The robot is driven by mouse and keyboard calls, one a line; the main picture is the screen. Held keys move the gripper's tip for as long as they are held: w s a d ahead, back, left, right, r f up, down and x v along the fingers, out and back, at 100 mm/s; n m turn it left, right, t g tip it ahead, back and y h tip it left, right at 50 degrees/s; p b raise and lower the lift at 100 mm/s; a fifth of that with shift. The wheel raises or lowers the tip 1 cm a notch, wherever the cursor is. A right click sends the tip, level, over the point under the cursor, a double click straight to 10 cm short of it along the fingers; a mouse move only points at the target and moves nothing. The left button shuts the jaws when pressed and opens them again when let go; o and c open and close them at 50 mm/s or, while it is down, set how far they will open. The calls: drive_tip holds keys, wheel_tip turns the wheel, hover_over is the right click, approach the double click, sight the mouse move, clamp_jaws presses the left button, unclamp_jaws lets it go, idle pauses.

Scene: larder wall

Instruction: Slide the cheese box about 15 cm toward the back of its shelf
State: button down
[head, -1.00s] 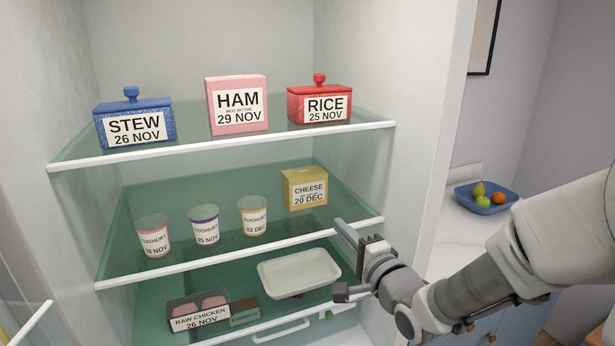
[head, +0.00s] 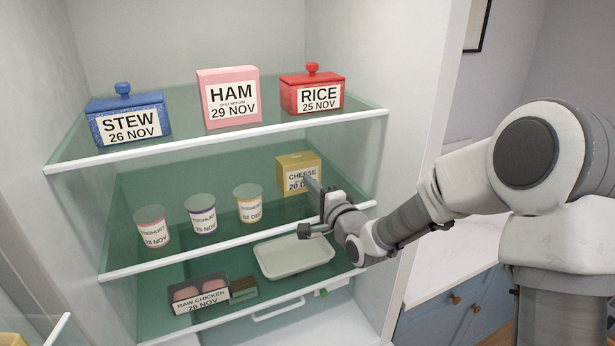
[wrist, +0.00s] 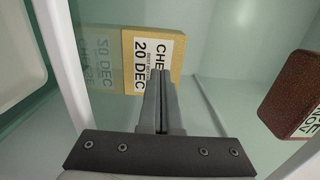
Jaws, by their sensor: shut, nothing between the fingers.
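The cheese box (head: 293,162) is yellow with a white label reading CHEESE 20 DEC. It stands upright on the right part of the middle glass shelf. My gripper (head: 311,184) is shut and empty, its fingertips in front of the box's label in the head view and hiding part of it. In the wrist view the shut fingers (wrist: 163,80) point at the label of the cheese box (wrist: 130,45), overlapping its lower edge. I cannot tell whether the fingertips touch the box.
Several yoghurt pots, one of them (head: 248,204) nearest, stand left of the box. The upper shelf edge (head: 230,139) runs above, bearing the rice box (head: 300,96). A white tray (head: 315,254) lies below. The fridge's right wall (head: 405,110) is close to my arm.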

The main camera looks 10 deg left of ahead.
sight(296, 169)
drive_tip(key=shift+x, duration=0.95)
drive_tip(key=shift+w, duration=0.1)
drive_tip(key=b+x, duration=0.3)
drive_tip(key=x, duration=0.3)
drive_tip(key=shift+w+a+f, duration=0.1)
drive_tip(key=shift+a+f, duration=0.05)
drive_tip(key=shift+a, duration=0.05)
drive_tip(key=shift+w+a, duration=0.35)
drive_tip(key=shift+w, duration=0.15)
drive_tip(key=shift+s, duration=0.1)
